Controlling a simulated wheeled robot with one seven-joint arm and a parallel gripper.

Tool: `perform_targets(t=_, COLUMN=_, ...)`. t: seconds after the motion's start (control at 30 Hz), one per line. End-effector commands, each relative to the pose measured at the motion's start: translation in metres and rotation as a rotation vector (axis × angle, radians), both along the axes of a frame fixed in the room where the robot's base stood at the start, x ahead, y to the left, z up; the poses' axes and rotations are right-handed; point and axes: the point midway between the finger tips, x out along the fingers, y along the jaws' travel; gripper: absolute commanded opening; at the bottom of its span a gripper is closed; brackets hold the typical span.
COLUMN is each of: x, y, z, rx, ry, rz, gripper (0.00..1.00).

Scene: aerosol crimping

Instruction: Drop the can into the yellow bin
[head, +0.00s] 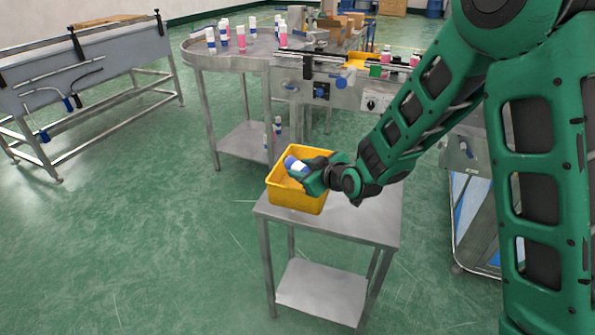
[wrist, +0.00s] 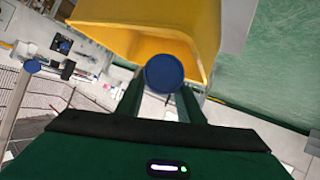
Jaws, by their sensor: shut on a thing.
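The yellow bin (head: 291,196) stands on a small steel table, and its wall also shows in the wrist view (wrist: 120,22). The can (head: 293,164) is white with a blue cap and is held tilted over the bin's opening in the head view. In the wrist view its round blue cap (wrist: 164,73) sits between the two fingers. My gripper (head: 305,172) is shut on the can; its fingers also show in the wrist view (wrist: 164,98). The can's lower part is hidden, and I cannot tell whether it touches the bin.
The small steel table (head: 372,222) has bare top to the right of the bin. Behind it stands a round steel table (head: 195,52) with several bottles, beside a conveyor machine (head: 345,98). A long steel bench (head: 90,68) is at the left. Green floor between is open.

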Motion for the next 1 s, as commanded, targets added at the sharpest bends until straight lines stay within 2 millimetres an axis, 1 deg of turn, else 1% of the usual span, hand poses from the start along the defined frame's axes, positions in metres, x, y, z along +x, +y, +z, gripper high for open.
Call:
perform_targets(t=0.07, x=0.0, y=0.0, z=-0.005, rx=0.001, ry=-0.001, rz=0.0, gripper=0.12)
perform_targets(t=0.3, x=0.0, y=0.0, z=-0.005, rx=0.001, ry=-0.001, rz=0.001, gripper=0.12)
perform_targets(t=0.87, x=-0.001, y=0.001, z=-0.016, rx=0.0, ry=-0.002, rz=0.002, gripper=0.12)
perform_targets(t=0.9, x=-0.001, y=0.001, z=-0.016, rx=0.0, ry=-0.002, rz=0.002, gripper=0.41)
perform_targets(t=0.93, x=-0.001, y=0.001, z=-0.016, rx=0.0, ry=-0.002, rz=0.002, gripper=0.48)
perform_targets(t=0.97, x=-0.001, y=0.001, z=-0.016, rx=0.0, ry=-0.002, rz=0.002, gripper=0.53)
perform_targets(t=1.0, x=-0.001, y=0.001, z=-0.016, rx=0.001, ry=-0.001, rz=0.002, gripper=0.53)
